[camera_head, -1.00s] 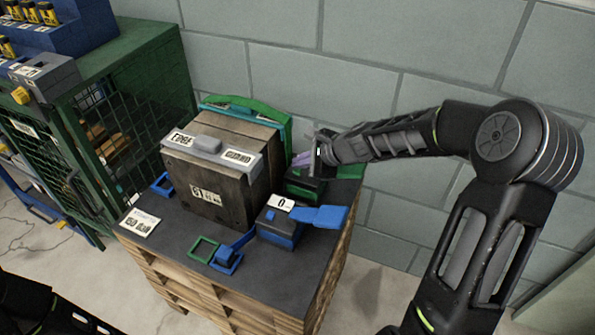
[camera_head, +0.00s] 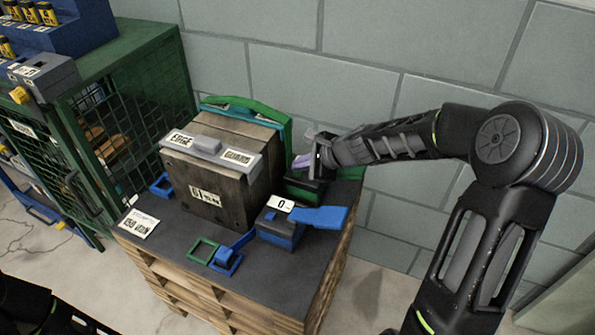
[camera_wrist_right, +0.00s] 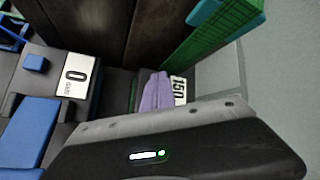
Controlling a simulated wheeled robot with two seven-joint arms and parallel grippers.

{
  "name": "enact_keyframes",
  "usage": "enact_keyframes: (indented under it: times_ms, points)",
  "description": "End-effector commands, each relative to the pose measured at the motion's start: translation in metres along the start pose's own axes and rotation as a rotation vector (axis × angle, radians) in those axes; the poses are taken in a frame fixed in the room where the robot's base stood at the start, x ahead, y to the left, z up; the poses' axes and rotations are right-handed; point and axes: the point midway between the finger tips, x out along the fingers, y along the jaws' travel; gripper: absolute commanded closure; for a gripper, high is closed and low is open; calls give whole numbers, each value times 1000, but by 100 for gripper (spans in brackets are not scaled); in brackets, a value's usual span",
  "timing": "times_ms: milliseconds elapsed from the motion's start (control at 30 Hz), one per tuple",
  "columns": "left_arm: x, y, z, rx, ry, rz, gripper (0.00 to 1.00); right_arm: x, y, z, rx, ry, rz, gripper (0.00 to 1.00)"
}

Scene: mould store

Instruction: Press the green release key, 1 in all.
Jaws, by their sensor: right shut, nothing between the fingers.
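A small box with a green body and a dark top (camera_head: 304,188) stands at the back right of the pallet top, beside the wooden block. I cannot make out a separate green key on it; my right gripper covers part of it. My right gripper (camera_head: 302,161) is shut and empty, its purple fingertips just over this box. In the right wrist view the shut fingertips (camera_wrist_right: 155,93) are beside a white label reading 150 (camera_wrist_right: 178,90). I cannot tell whether they touch the box. My left gripper is out of view; only part of that arm shows at bottom left.
The wooden block (camera_head: 221,192) with a grey edge guard (camera_head: 212,149) fills the pallet's middle. A green mesh cabinet (camera_head: 125,125) is left; a block wall is close behind.

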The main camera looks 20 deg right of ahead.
Motion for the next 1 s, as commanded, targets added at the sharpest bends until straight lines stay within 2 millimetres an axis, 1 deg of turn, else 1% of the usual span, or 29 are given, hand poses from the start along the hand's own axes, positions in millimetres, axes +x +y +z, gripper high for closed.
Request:
enact_keyframes:
  times_ms: [233,533,800,1000]
  points:
    - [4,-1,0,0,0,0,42,3,2,-2,0,0,0,100]
    - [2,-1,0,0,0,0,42,1,1,-1,0,1,1,100]
    - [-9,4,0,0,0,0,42,-8,-5,5,0,1,0,100]
    - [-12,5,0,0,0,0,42,-11,-8,7,0,0,0,100]
